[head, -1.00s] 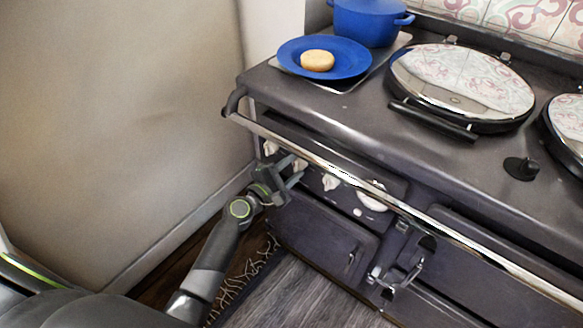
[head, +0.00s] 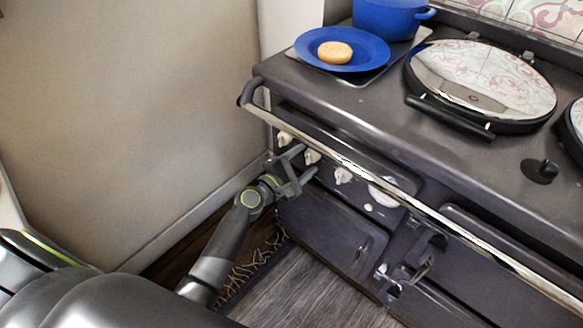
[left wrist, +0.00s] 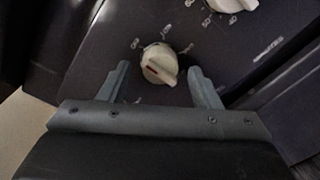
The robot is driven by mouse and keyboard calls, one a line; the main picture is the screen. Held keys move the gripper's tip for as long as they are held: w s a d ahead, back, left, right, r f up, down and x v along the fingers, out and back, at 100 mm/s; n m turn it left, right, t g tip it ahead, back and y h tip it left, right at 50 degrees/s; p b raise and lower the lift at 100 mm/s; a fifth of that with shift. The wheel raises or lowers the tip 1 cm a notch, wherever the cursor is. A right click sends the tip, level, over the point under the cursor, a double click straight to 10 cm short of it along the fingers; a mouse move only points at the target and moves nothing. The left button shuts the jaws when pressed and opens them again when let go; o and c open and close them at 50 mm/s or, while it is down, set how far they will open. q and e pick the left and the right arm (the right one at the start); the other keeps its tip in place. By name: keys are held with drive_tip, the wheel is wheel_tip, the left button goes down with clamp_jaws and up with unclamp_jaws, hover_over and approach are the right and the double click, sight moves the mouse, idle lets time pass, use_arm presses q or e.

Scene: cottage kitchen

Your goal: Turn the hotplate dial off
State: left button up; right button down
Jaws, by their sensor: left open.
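A row of white dials runs along the dark front of the stove, below its metal rail. In the left wrist view, a white dial (left wrist: 159,64) with a red mark lies between and just beyond the fingertips of my left gripper (left wrist: 161,78). The gripper is open, with one finger on each side of the dial and no clear contact. In the head view, my left gripper (head: 309,160) is at the left part of the row, around the second dial (head: 312,157) from the left. My right gripper is not in view.
The metal rail (head: 355,172) runs along the stove front above the dials. Another dial (left wrist: 232,4) is at the top right of the left wrist view. A blue plate (head: 342,50) with a round bun, a blue pot (head: 388,17) and a round lid (head: 480,80) are on top.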

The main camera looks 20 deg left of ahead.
use_arm(q)
drive_tip(key=b+v, duration=0.1)
drive_tip(key=v, duration=1.6)
drive_tip(key=shift+b, duration=0.3)
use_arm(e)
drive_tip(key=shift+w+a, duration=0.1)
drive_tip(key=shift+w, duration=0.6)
use_arm(q)
drive_tip(key=shift+s, duration=0.1)
